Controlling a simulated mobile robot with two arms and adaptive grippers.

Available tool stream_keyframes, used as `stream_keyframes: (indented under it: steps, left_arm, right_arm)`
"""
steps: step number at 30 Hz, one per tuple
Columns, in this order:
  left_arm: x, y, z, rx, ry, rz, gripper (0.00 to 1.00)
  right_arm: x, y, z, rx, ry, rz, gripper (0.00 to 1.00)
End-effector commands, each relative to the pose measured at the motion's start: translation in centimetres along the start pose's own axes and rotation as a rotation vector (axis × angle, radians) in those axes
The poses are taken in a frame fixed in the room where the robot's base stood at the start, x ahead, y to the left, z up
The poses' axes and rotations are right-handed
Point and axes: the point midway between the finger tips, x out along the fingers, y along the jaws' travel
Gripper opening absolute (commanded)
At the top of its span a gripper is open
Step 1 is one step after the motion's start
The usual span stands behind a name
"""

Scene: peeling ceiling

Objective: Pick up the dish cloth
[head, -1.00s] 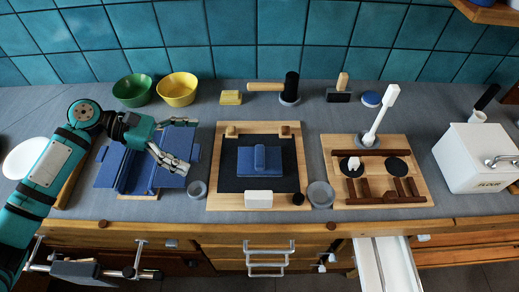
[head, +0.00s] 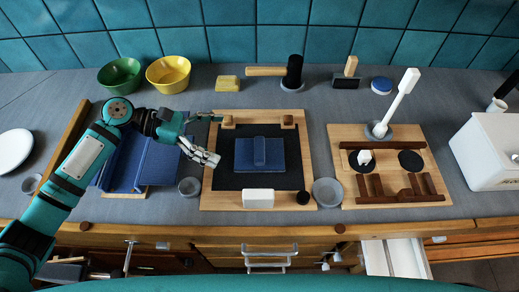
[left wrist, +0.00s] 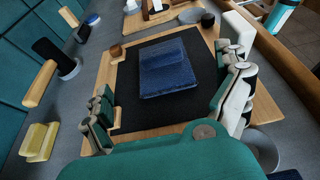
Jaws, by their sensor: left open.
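The dish cloth (head: 273,157) looks like a folded dark blue cloth with a raised fold. It lies on the black centre of a wooden board (head: 212,190) in the middle of the counter. In the left wrist view the cloth (left wrist: 165,80) lies ahead, between and beyond the fingers. My left gripper (head: 211,139) is open and empty, over the board's left edge, left of the cloth and apart from it. Its spread fingers also show in the left wrist view (left wrist: 172,88). My right gripper is not in view.
A white block (head: 258,198) and a small black cylinder (head: 303,198) sit at the board's front edge. Wooden knobs (head: 287,121) stand at its back. A grey cup (head: 189,187) and grey dish (head: 327,192) flank it.

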Motion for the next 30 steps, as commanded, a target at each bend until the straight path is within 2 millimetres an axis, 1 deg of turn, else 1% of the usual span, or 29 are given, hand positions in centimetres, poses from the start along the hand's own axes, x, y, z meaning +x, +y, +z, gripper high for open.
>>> stream_keyframes:
  steps: [1,3,6,9,14,18,21,25,30]
  left_arm:
    - [1.1,0.0,0.4,0.000,-0.002,-0.002,1.00]
    - [2.5,0.0,0.3,0.000,-0.002,-0.002,1.00]
    - [4.1,0.0,0.2,0.000,-0.001,-0.001,1.00]
    - [5.1,0.0,0.1,0.000,0.000,0.001,1.00]
    - [6.0,0.0,0.1,-0.001,-0.001,0.000,1.00]
    - [8.0,0.0,0.1,-0.002,-0.001,-0.001,1.00]
    - [9.5,0.1,-0.1,0.000,-0.001,0.000,1.00]
    - [10.6,0.1,-0.3,0.000,0.001,0.000,1.00]
    - [10.7,0.1,-0.4,0.001,0.001,0.001,1.00]
  right_arm:
    - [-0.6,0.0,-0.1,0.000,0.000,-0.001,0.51]
    - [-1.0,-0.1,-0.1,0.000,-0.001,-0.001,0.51]
    - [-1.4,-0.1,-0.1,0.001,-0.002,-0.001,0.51]
    - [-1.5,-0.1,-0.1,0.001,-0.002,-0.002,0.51]
    - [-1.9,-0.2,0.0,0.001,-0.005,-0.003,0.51]
    - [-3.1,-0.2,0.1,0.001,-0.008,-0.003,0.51]
    - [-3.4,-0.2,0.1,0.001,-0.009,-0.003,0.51]
    - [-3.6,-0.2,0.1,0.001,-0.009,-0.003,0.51]
    - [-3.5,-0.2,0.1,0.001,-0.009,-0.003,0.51]
